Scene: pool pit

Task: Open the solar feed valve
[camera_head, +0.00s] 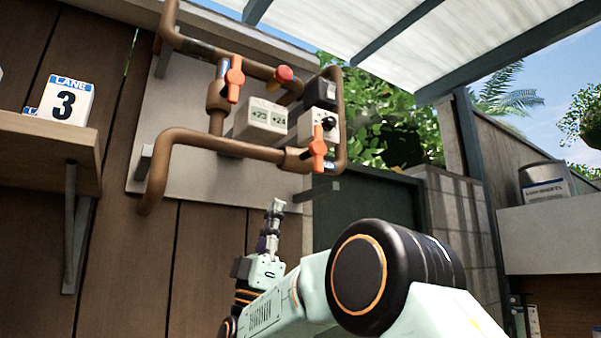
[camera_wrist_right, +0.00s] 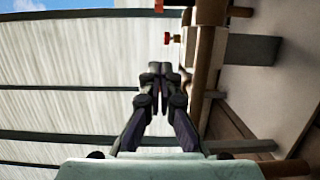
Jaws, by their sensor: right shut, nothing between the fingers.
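Brown pipework (camera_head: 222,143) is mounted on a pale board on the wooden wall. It carries two orange valve handles: an upper left one (camera_head: 234,79), upright, and a lower right one (camera_head: 318,150), also roughly upright. I cannot read which is the solar feed valve. My right gripper (camera_head: 274,208) points up below the pipework, shut and empty, apart from both handles in the head view. In the right wrist view its fingers (camera_wrist_right: 160,70) are together, with a brown pipe (camera_wrist_right: 203,65) beside them and a small red part (camera_wrist_right: 168,38) beyond. My left gripper is out of view.
A red knob (camera_head: 283,74), a display box (camera_head: 265,117) and a dial box (camera_head: 320,122) sit among the pipes. A can (camera_head: 545,180) stands on the right ledge.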

